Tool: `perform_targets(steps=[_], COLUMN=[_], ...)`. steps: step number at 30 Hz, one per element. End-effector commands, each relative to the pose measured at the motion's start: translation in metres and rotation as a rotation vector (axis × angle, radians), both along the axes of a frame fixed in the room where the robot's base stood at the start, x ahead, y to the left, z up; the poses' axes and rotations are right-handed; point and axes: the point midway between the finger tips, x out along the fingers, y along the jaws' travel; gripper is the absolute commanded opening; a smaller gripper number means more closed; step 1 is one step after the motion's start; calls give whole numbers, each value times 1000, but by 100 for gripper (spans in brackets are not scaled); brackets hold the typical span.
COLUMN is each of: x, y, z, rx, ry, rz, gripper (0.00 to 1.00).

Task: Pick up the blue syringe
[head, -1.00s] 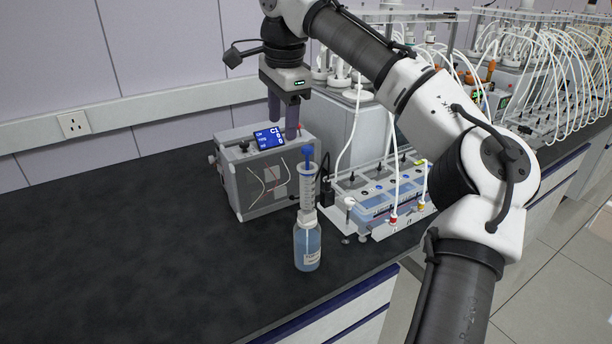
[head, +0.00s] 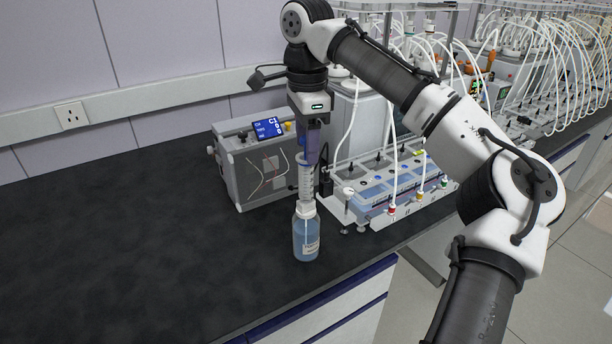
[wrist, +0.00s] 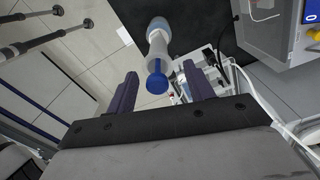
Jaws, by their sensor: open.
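The blue syringe (head: 306,182) stands upright in the neck of a clear bottle (head: 306,238) of blue liquid on the black bench. It has a pale, graduated barrel. Its blue plunger top (wrist: 157,84) shows in the wrist view. My gripper (head: 312,160) points down directly over the syringe, and its fingers overlap the syringe's top in the head view. In the wrist view my gripper (wrist: 160,88) is open, with the blue top between and slightly beyond the two purple fingers. I see no contact with either finger.
A grey box with a blue display (head: 268,129) stands close behind and left of the bottle. A tray unit with tubes (head: 378,190) is just right. The bench's front edge (head: 330,290) is near the bottle. The bench at left (head: 110,240) is clear.

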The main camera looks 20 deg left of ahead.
Motion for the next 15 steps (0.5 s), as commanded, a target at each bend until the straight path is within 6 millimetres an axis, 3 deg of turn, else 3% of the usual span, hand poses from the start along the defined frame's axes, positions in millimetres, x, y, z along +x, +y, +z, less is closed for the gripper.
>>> perform_targets(steps=[7,15], x=[-3,-3], y=[0,1], z=[-33,-39], rx=[-1,1], ry=[-1,-1], rz=[-1,-1], gripper=[53,53])
